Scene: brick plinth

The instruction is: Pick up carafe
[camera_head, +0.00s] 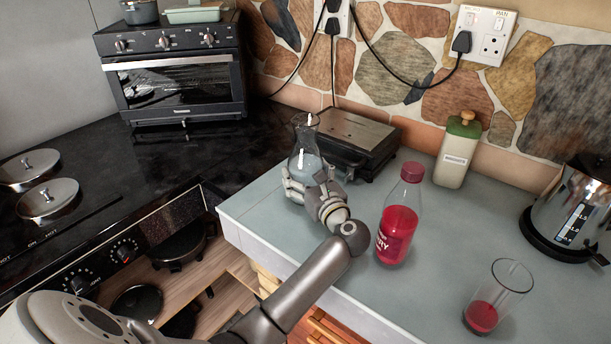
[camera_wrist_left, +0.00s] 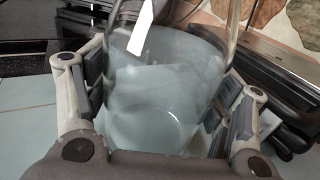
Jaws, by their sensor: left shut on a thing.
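The carafe (camera_head: 305,150) is clear glass with a narrow neck and holds a pale, cloudy liquid. It stands upright at the left end of the grey-blue counter, in front of a dark grill. My left gripper (camera_head: 308,188) is around its lower body. In the left wrist view the carafe (camera_wrist_left: 165,95) fills the middle, with the pads of my left gripper (camera_wrist_left: 165,115) against its left and right sides. The gripper is shut on it. Its base is hidden by the gripper, so I cannot tell whether it touches the counter. My right gripper is not in view.
A red juice bottle (camera_head: 398,215) stands close to the right of my left arm. A glass with red drink (camera_head: 496,297), a kettle (camera_head: 574,212) and a cream canister (camera_head: 457,150) stand further right. The dark grill (camera_head: 342,140) is close behind the carafe.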

